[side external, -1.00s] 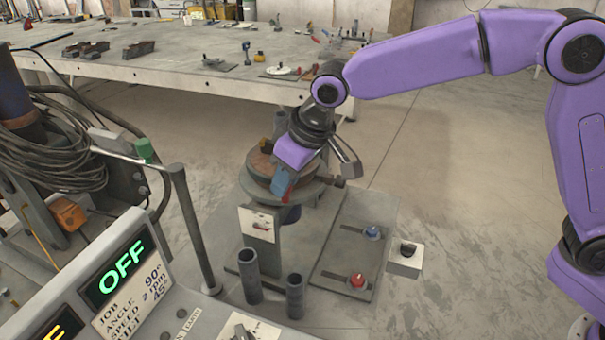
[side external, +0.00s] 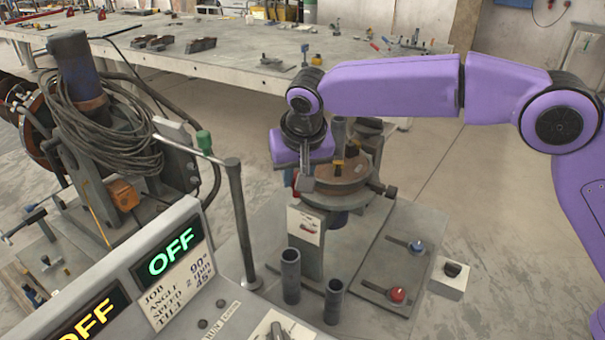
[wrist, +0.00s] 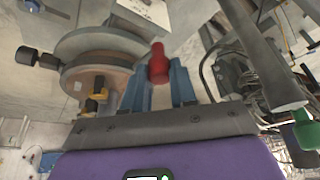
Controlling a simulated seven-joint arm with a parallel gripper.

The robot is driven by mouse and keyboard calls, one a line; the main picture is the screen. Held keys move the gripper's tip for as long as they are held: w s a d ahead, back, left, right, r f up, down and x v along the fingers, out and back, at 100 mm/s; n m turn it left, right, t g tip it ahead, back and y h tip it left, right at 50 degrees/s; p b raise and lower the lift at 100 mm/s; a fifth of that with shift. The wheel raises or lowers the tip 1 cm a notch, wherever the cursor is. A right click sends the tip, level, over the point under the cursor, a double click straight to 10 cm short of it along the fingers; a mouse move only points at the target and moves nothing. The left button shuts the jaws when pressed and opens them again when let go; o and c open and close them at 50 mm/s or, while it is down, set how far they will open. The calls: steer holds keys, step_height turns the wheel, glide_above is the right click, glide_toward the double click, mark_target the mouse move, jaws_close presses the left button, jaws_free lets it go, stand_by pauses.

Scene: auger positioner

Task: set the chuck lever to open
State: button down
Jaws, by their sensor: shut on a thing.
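The chuck (side external: 343,176) is a round turntable with a copper-brown disc on a grey pedestal; it also shows in the wrist view (wrist: 88,80). A red-ended lever handle (wrist: 158,62) stands between my blue fingers in the wrist view. My gripper (wrist: 158,85) is shut on this red handle. In the side view my gripper (side external: 295,182) is at the left edge of the chuck, pointing down. It hides most of the lever there. A white label plate (side external: 305,222) is on the pedestal below; its marks are too small to read.
Two levers with a blue knob (side external: 416,247) and a red knob (side external: 397,294) lie on the base plate. A switch box (side external: 451,278) is at right. Upright tubes (side external: 291,277) stand in front. The control panel (side external: 175,262) reads OFF. A post (side external: 240,215) stands left.

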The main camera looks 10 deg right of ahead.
steer(key=shift+a, duration=0.15)
steer(key=c, duration=0.9)
jaws_free()
steer(key=v, duration=1.7)
steer(key=shift+s+r, duration=0.15)
steer(key=shift+r, duration=0.05)
steer(key=s+d+f+n+g, duration=0.1)
steer(key=s+d+f+n, duration=0.3)
steer(key=s+d, duration=0.5)
steer(key=s+d+f+n+g, duration=0.1)
steer(key=s+d+f+n, duration=0.3)
steer(key=s+d+f, duration=0.5)
steer(key=s+d+f+n+g, duration=0.2)
steer(key=s+d+f+n, duration=0.2)
steer(key=s+d, duration=0.6)
steer(key=d+f, duration=0.2)
steer(key=d, duration=0.6)
steer(key=shift+s+d+f+n, duration=0.2)
steer(key=shift+s+n, duration=0.1)
steer(key=shift+s, duration=0.05)
